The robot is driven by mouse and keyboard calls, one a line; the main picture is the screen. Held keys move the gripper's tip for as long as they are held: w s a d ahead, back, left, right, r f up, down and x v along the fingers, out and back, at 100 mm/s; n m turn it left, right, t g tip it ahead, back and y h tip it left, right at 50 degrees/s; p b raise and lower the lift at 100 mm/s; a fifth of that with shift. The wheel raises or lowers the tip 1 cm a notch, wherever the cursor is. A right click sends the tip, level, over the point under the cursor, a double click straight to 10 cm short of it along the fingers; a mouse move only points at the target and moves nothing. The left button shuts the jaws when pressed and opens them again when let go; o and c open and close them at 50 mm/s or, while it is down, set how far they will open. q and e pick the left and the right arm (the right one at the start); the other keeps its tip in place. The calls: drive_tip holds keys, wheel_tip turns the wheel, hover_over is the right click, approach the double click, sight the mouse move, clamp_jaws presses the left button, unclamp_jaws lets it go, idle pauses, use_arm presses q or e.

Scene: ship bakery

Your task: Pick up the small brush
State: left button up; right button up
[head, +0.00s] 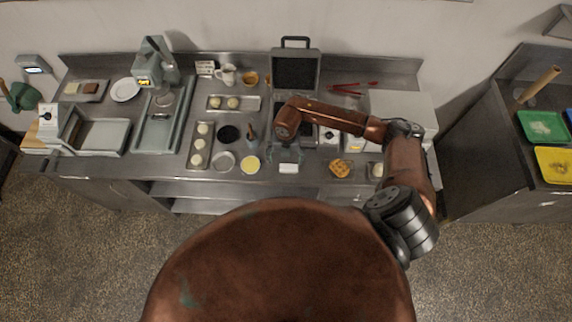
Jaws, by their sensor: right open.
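My right arm reaches in from the right over the worktop. My right gripper (285,142) hangs below the copper wrist, open and to the right of the brush, apart from it. Its fingers are mostly hidden by the wrist and small in the picture. My left gripper is not in view.
A grey appliance (295,70) with a raised lid stands behind my wrist. A dark dish (229,133), a yellow bowl (250,164) and a tray of dough balls (191,158) lie left. A waffle (341,168) lies right. Red tongs (352,87) lie at the back.

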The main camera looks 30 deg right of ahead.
sight(289, 167)
drive_tip(key=shift+s+d+f+p, duration=0.1)
drive_tip(key=shift+d+f+p, duration=0.1)
drive_tip(key=shift+f, duration=0.45)
drive_tip(key=shift+s+d+f+p, duration=0.1)
drive_tip(key=shift+d+f+p, duration=0.1)
drive_tip(key=shift+f, duration=0.4)
drive_tip(key=shift+d+f+p, duration=0.1)
drive_tip(key=shift+f+p, duration=0.2)
drive_tip(key=shift+f, duration=0.1)
wheel_tip(289, 167, down, 4)
drive_tip(key=shift+s+d+r+p, duration=0.15)
drive_tip(key=shift+r+p, duration=0.1)
drive_tip(key=shift+p, duration=0.5)
drive_tip(key=shift+f, duration=0.45)
drive_tip(key=shift+c, duration=0.7)
drive_tip(key=c, duration=1.1)
